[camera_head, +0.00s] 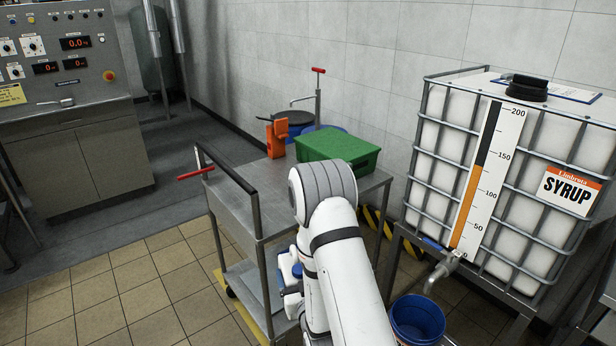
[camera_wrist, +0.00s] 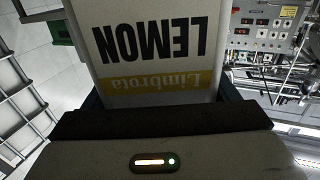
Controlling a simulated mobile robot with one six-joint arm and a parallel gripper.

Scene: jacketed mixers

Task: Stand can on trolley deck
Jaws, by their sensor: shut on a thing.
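In the wrist view a pale can (camera_wrist: 150,78) with "LEMON" and a yellow "Limbrota" band fills the upper middle, its lettering upside down in the picture. My gripper (camera_wrist: 158,102) is shut on it, with dark fingers at both sides. The can's far end is cut off by the frame. The trolley's top deck (camera_head: 268,192) shows in the head view, grey metal with a bar handle at its left end. My white arm reaches in front of the trolley and hides part of it. The can cannot be made out in the head view.
On the deck stand a green crate (camera_head: 338,150) and an orange object (camera_head: 276,138); bare deck shows left of my arm. A caged syrup tank (camera_head: 490,180) stands right, with a blue bucket (camera_head: 417,318) below its tap. A control cabinet (camera_head: 75,150) stands left.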

